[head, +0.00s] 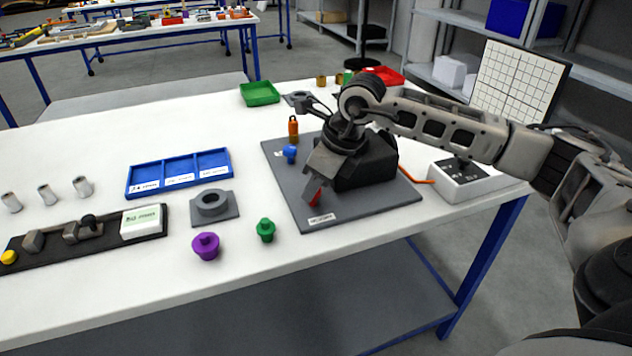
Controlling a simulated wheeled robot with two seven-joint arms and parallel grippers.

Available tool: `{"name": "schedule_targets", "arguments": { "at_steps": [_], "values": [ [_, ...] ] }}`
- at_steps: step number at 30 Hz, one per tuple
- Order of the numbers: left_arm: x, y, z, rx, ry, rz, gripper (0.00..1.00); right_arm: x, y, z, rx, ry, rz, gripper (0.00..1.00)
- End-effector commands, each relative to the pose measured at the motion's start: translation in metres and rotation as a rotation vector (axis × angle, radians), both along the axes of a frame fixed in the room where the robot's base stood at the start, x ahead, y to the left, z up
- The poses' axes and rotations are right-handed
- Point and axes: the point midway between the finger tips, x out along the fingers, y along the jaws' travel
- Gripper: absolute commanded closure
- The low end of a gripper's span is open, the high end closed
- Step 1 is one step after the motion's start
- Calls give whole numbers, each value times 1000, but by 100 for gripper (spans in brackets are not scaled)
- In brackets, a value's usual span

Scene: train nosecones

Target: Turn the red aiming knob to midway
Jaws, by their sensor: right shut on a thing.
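The red aiming knob (315,196) shows as a small red piece near the front edge of the dark grey board (336,212). My right gripper (313,192) reaches down over the board from the right and is shut on the red knob. Its fingers hide most of the knob, so its turn angle cannot be read. A black box-shaped unit (375,168) stands on the board behind the gripper, partly hidden by my arm. A gridded white target panel (518,80) stands at the back right. My left gripper is not in view.
A blue knob (290,153) and an orange bottle-like piece (293,128) stand by the board's left side. Purple (206,246) and green (266,230) plugs, a grey ring block (211,204) and a blue tray (179,173) lie further left. A white control box (470,182) sits right.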

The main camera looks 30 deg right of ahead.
Motion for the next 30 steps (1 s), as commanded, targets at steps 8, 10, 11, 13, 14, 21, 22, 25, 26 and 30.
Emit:
{"name": "schedule_targets", "arguments": {
  "at_steps": [8,10,11,13,14,21,22,25,26,30],
  "values": [
    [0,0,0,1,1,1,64,0,-1,1,-1,-2,-1,51],
    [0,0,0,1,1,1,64,0,-1,1,-1,-2,1,51],
    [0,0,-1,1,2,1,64,0,-1,1,-1,-2,1,51],
    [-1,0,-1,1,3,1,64,0,-1,3,-1,-2,0,51],
    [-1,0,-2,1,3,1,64,-1,-2,5,-1,-2,0,51],
    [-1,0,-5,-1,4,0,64,-14,-10,43,-2,-8,0,51],
    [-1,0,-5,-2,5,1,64,-16,-12,50,-3,-7,0,51],
    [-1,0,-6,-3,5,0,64,-25,-16,73,-2,-7,0,51],
    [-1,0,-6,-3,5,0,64,-27,-18,80,-3,-8,0,51],
    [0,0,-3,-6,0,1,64,-37,-24,110,-1,-8,-1,51]
  ]
}}
